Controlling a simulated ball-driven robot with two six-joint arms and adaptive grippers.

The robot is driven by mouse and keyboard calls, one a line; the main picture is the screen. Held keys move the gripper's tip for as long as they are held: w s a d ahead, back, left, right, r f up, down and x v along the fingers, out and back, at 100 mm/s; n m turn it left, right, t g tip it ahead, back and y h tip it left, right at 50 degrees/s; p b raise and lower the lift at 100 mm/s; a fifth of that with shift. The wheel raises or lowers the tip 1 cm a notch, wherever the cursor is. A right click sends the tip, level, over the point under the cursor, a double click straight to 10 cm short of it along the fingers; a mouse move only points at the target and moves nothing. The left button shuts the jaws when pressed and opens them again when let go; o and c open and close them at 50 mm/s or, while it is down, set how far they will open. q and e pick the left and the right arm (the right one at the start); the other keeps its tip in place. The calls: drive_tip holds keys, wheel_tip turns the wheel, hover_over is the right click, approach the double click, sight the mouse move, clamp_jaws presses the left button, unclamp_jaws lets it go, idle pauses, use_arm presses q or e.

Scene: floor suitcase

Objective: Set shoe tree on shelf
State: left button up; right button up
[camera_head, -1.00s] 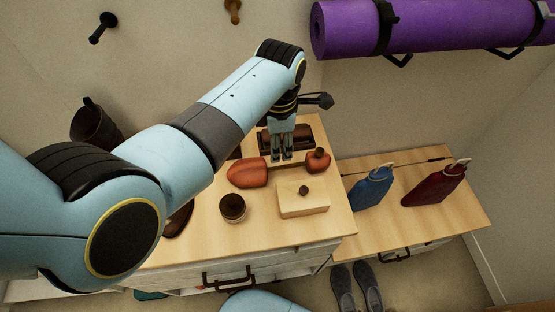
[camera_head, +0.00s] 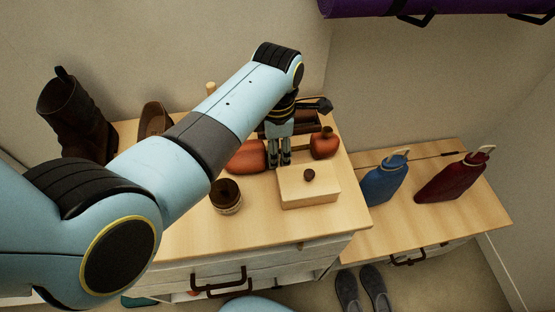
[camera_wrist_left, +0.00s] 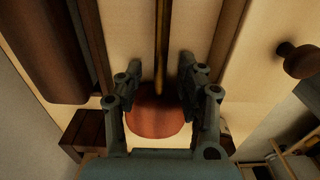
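The shoe tree is an orange-brown wooden piece with a broad toe block (camera_head: 246,157), a heel block (camera_head: 325,143) and a thin rod joining them. It lies on the wooden top of the cabinet (camera_head: 290,225). My left gripper (camera_head: 280,162) points down at the rod between the blocks. In the left wrist view the gripper (camera_wrist_left: 160,72) is open, with the rod (camera_wrist_left: 162,50) between its fingers and one rounded block (camera_wrist_left: 157,118) near the palm. The fingers have not closed on it. My right gripper is not in view.
A pale box (camera_head: 309,188) with a dark knob and a round tin (camera_head: 227,196) stand in front. Dark boots (camera_head: 77,120) stand at left. A lower wooden surface (camera_head: 425,222) at right holds a blue bottle (camera_head: 386,182) and a red bottle (camera_head: 455,180), with free space in front.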

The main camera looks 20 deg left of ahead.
use_arm(q)
drive_tip(key=shift+f, duration=0.5)
drive_tip(key=shift+r, duration=0.15)
drive_tip(key=shift+c, duration=0.3)
clamp_jaws()
